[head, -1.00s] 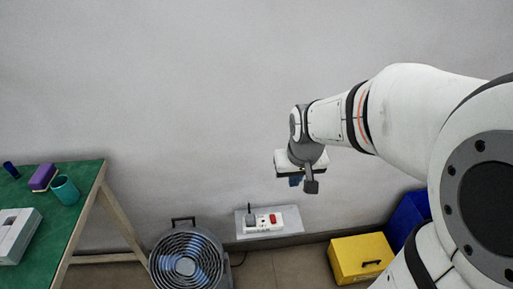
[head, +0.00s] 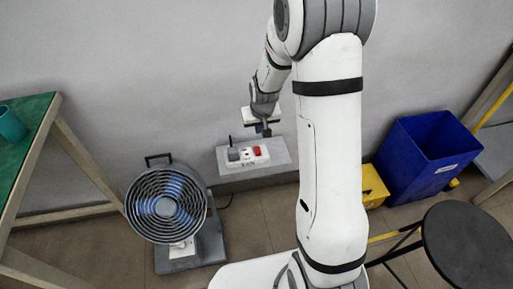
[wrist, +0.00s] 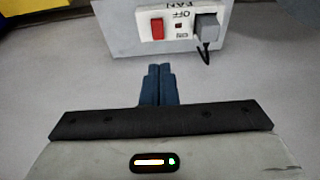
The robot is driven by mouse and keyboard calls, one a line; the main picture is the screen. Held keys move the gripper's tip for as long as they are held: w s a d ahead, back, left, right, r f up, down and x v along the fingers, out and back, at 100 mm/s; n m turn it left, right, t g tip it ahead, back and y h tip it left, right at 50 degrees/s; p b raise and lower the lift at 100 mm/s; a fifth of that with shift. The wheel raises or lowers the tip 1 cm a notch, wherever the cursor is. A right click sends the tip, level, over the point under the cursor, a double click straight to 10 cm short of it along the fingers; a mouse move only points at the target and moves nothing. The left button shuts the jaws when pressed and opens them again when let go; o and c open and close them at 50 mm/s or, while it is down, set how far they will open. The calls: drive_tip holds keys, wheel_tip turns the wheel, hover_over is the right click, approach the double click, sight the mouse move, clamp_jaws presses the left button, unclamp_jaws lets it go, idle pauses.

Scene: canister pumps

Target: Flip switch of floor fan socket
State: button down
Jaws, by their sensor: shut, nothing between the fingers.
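The white fan socket (head: 240,161) sits on a grey wall-side plate, low on the wall, in the head view. It carries a red switch (head: 258,150) and a grey plug (head: 233,154). In the wrist view the socket appears upside down, with the red switch (wrist: 157,28) left of the plug (wrist: 207,27) and "FAN" and "OFF" lettering. My gripper (wrist: 160,70) is shut and empty, its blue fingertips pointing toward the socket with a gap below the red switch in that view. In the head view my gripper (head: 266,131) is just above the switch. The floor fan (head: 166,206) stands left of the socket.
A green-topped table (head: 30,125) stands at the left. A yellow box (head: 373,186), a blue bin (head: 428,155) and a dark round stool (head: 467,244) are at the right. Floor is clear between the fan and my arm.

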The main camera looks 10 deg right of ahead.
drive_tip(key=b, duration=0.4)
approach(257, 152)
drive_tip(key=x, duration=0.5)
drive_tip(key=shift+w, duration=0.35)
drive_tip(key=shift+f, duration=0.7)
drive_tip(key=shift+b, duration=0.3)
drive_tip(key=shift+s+f, duration=0.15)
drive_tip(key=shift+f, duration=0.3)
drive_tip(key=shift+r, duration=0.15)
drive_tip(key=shift+w+r, duration=0.3)
drive_tip(key=shift+w, duration=0.5)
